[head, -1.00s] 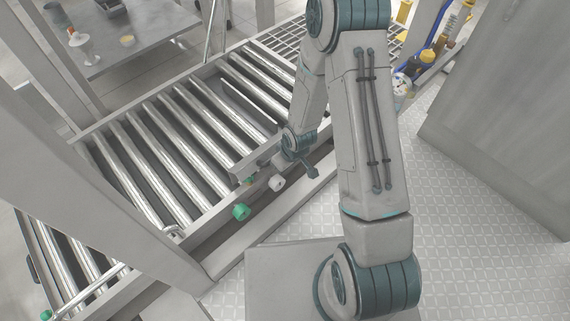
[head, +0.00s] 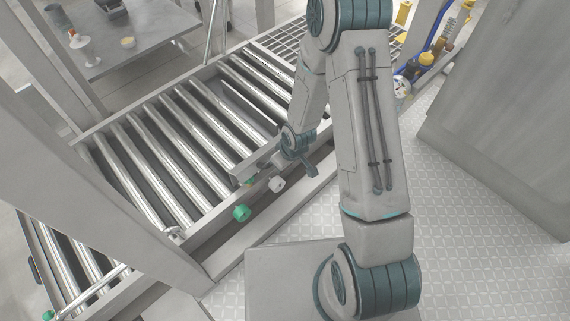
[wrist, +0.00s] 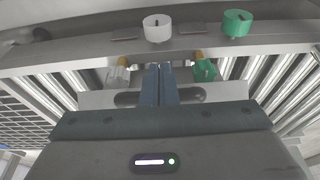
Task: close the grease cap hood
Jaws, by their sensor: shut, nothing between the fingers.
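My gripper (wrist: 160,72) is shut, with its two dark fingers side by side and nothing between them. Its fingertips reach towards the conveyor's side rail (wrist: 75,55). A small green cap-like fitting with an orange part (wrist: 205,70) is just right of the fingers in the wrist view. A similar pale fitting (wrist: 118,73) is to their left. I cannot tell which is the grease cap hood, or how far it is open. In the head view the wrist hides most of this spot; a bit of green (head: 249,181) shows beside it.
A white knob (wrist: 157,28) and a larger green knob (wrist: 237,23) stick out from the rail; the head view shows the white knob (head: 277,184) and green knob (head: 240,212) too. Metal rollers (head: 165,150) lie behind. A grey post (head: 95,150) stands left. Patterned floor (head: 450,240) is clear at right.

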